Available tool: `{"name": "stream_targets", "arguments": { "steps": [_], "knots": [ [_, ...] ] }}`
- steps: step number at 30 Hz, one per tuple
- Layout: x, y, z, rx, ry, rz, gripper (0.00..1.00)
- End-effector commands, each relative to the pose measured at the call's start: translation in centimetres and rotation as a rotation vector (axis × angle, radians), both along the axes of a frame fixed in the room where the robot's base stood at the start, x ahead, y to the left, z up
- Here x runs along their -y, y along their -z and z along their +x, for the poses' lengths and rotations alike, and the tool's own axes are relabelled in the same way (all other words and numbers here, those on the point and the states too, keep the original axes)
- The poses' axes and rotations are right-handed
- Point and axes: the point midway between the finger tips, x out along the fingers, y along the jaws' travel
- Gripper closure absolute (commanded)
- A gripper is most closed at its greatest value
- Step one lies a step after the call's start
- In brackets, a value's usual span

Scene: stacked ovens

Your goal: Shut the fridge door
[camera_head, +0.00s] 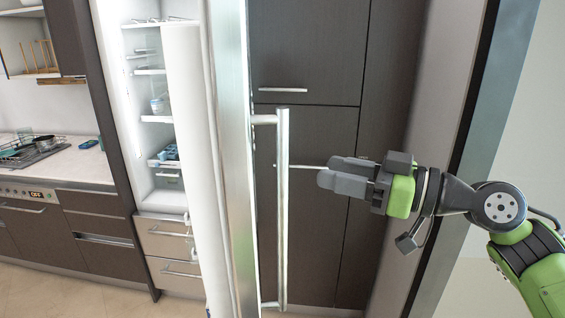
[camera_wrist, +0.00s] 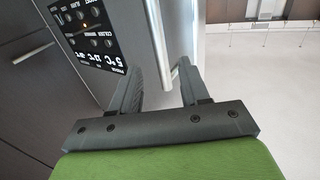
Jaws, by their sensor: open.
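The fridge door (camera_head: 231,150) stands open in the head view, its outer face turned to the right and the lit shelves showing to its left. A long vertical metal handle (camera_head: 282,210) runs along its outer face. My gripper (camera_head: 323,172) is to the right of the handle, apart from it in the picture, with its fingers pointing left. In the wrist view my gripper (camera_wrist: 160,92) is open, and the handle (camera_wrist: 158,40) shows just beyond and between the fingers. The door's dark control panel (camera_wrist: 88,32) is at the upper left there.
Tall dark cabinets (camera_head: 305,60) with thin handles stand behind my gripper. A counter (camera_head: 70,168) with a hob and dish rack is at the left. Tiled floor (camera_head: 70,295) shows at the lower left.

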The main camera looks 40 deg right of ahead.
Motion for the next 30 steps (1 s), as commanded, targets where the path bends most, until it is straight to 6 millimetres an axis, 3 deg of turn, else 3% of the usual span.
{"name": "stream_targets", "arguments": {
  "steps": [6, 12, 23, 30],
  "knots": [
    [-1.8, 0.2, 5.4, -0.006, -0.003, -0.001, 0.55],
    [-2.9, 0.1, 8.9, -0.004, -0.002, 0.002, 0.55],
    [-3.2, 0.0, 9.8, -0.002, 0.001, 0.003, 0.55],
    [-3.2, 0.0, 9.7, -0.002, 0.001, 0.003, 0.91]
  ]
}}
